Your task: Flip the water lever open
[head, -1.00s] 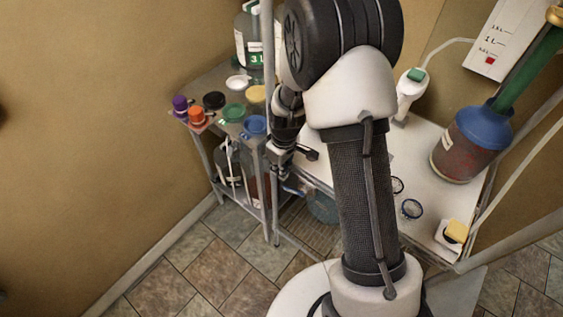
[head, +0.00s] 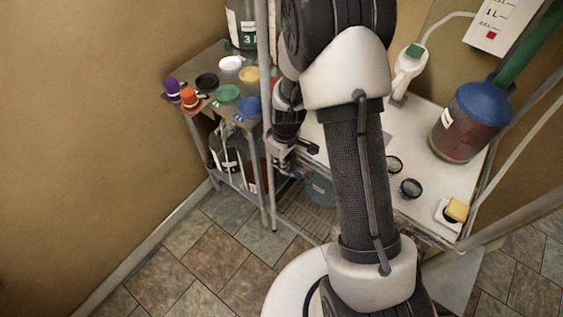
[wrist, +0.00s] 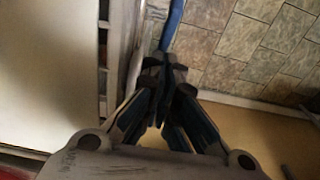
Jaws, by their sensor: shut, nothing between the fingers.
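The blue water lever (wrist: 172,25) shows as a narrow blue bar at the top of the wrist view, just beyond my fingertips. My gripper (wrist: 164,66) is shut and empty, its dark fingers meeting in a point at the near end of the bar. I cannot tell whether they touch it. In the head view my gripper (head: 287,168) hangs at the front left edge of the white counter (head: 425,135), beside the metal post. The lever is mostly hidden there behind the gripper.
A small side table holds coloured lids (head: 228,93) and orange and purple caps (head: 189,97). The tiled floor (head: 215,255) at front left is clear.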

